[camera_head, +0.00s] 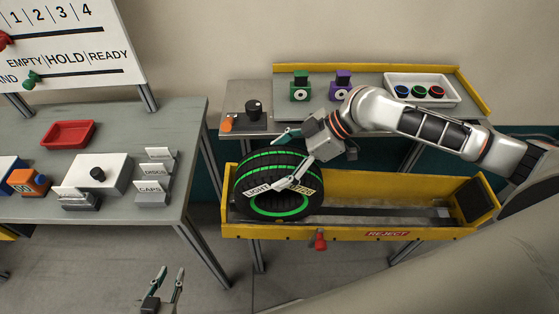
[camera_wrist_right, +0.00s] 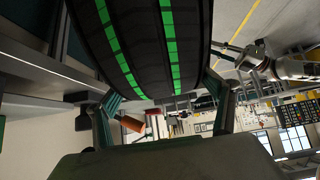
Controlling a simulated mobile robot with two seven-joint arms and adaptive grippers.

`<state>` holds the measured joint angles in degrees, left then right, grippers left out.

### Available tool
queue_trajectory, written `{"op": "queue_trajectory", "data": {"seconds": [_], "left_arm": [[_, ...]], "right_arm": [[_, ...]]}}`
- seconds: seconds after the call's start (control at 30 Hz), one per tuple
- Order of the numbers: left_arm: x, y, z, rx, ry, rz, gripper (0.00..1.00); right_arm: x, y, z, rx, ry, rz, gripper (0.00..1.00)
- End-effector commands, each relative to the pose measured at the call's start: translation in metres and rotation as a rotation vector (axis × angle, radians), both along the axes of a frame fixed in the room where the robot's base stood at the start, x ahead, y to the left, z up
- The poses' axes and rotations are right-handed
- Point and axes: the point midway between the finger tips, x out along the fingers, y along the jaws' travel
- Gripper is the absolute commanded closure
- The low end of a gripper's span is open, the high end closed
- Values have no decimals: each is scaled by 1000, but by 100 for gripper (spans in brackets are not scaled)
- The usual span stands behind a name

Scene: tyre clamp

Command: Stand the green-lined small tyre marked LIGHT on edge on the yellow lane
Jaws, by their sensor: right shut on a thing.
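The small tyre (camera_head: 243,183), black with green tread lines and a green inner ring, has a pale LIGHT label on its near side. It is upright or slightly tilted at the left end of the yellow-walled trough (camera_head: 345,233), which bears the word REJECT. I cannot tell whether it touches the trough floor. My right gripper (camera_head: 287,160) is shut on the tyre, one finger at its tread and one at its near side. The right wrist view shows the tread (camera_wrist_right: 145,45) between the fingers. My left gripper (camera_head: 171,272) is open and empty, low in front.
The trough's right part is empty. Behind it, a bench holds a green device (camera_head: 300,88), a purple device (camera_head: 342,82) and a white tray (camera_head: 462,92) of coloured rings. The left table (camera_head: 125,128) carries a red tray (camera_head: 68,134), a white box and labelled holders.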

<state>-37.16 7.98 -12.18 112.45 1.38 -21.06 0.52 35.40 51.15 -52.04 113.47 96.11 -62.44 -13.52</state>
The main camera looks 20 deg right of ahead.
Motion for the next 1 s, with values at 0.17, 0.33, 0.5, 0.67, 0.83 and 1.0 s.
{"op": "queue_trajectory", "data": {"seconds": [0.17, 0.33, 0.5, 0.67, 0.83, 1.0], "left_arm": [[0, 0, 0, 0, 0, 0, 75], [0, 0, -1, 0, 0, 0, 75], [0, 0, -1, 0, 0, 0, 75], [0, 0, -1, 0, 1, 0, 75], [0, 0, -1, 0, 1, 0, 75], [0, 0, -1, 0, 1, 0, 75]], "right_arm": [[1, 1, 2, 6, -4, -1, 73], [1, 1, 0, 6, -4, -1, 73], [1, 1, -1, 3, -3, -1, 0], [-1, -1, -5, -3, 3, 1, 0], [0, 0, -4, -2, 1, 1, 0], [0, 0, -4, -1, 1, 1, 0]]}}
